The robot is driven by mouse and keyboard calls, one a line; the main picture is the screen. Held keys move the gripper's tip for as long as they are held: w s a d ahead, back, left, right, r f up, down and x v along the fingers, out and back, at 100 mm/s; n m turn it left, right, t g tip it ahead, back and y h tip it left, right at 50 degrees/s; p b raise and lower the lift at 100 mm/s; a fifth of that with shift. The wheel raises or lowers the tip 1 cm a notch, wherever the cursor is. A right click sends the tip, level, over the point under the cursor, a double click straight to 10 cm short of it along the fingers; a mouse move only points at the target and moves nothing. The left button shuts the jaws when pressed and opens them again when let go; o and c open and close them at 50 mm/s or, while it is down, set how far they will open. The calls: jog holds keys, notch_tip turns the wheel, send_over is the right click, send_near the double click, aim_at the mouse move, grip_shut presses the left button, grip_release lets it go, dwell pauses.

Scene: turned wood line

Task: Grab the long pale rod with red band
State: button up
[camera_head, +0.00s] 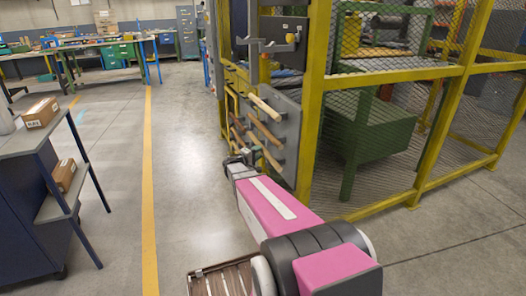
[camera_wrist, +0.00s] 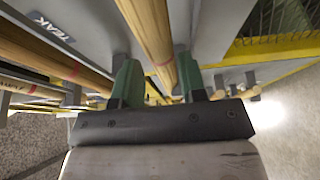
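In the wrist view, a tan rod (camera_wrist: 150,27) with a thin red band runs down between the two green fingers of my gripper (camera_wrist: 157,75). The fingers stand apart, with a gap visible on the rod's left side; contact on its right side is unclear. A second tan rod (camera_wrist: 35,48), also with a red band, lies to the left of the fingers. In the head view, my gripper (camera_head: 238,163) is at the lower left of a grey rack panel, beside the lower pale rod (camera_head: 264,151). An upper pale rod (camera_head: 264,105) sticks out above it. Bands are too small to see there.
A browner rod (camera_head: 264,130) sits between the pale ones on the grey rack panel (camera_head: 288,120). A label reading TEAK (camera_wrist: 56,32) is beside the rods. A yellow mesh cage (camera_head: 312,100) stands right of the rack. The floor (camera_head: 190,150) to the left is clear.

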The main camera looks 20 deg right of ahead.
jog(key=shift+x, duration=1.25)
jog(key=shift+c, duration=0.3)
jog(key=c, duration=0.6)
